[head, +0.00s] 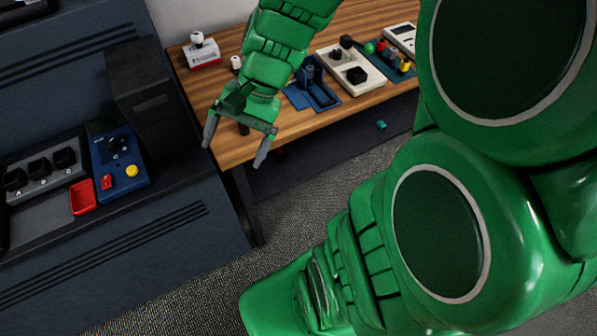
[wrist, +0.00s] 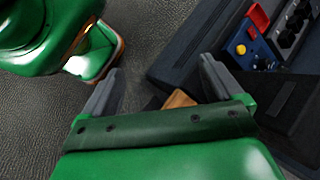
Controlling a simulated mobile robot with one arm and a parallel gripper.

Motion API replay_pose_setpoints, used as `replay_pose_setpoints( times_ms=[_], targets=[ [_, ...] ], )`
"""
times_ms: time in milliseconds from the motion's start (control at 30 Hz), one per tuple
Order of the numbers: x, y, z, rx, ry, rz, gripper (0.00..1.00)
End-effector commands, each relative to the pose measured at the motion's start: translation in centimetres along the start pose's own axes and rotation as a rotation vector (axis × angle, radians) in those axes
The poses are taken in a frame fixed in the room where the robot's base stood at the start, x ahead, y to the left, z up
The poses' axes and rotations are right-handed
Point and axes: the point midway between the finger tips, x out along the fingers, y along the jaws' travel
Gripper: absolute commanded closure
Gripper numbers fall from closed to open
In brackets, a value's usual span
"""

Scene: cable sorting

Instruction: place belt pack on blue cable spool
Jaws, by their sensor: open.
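My gripper (head: 236,146) is open and empty, with its fingers pointing down over the near left corner of the wooden table. I cannot tell for sure which thing is the belt pack. A blue box with a yellow button (head: 121,160) lies on the dark console at left, and also shows in the wrist view (wrist: 250,48).
A red tray (head: 83,197) and a grey panel (head: 42,172) are beside the blue box. The table holds a cream unit (head: 350,86), a red-and-white box (head: 203,53) and a board with coloured knobs (head: 386,62). A small teal piece (head: 381,124) lies below the table.

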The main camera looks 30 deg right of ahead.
Motion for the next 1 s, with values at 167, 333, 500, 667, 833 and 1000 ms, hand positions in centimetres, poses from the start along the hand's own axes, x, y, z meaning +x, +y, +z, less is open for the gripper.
replay_pose_setpoints(
  times_ms=[167,333,500,667,833,1000],
  targets=[
    [-0.3,2.8,3.2,-0.192,0.048,0.158,0.07],
    [-1.1,6.0,5.6,-0.355,0.085,0.309,0.07],
    [-2.3,9.0,7.0,-0.490,0.123,0.442,0.07],
    [-3.4,10.8,7.6,-0.564,0.148,0.522,0.07],
    [-3.8,11.4,7.8,-0.590,0.156,0.551,0.07],
    [-3.8,11.4,7.8,-0.590,0.155,0.551,0.07]
  ],
)
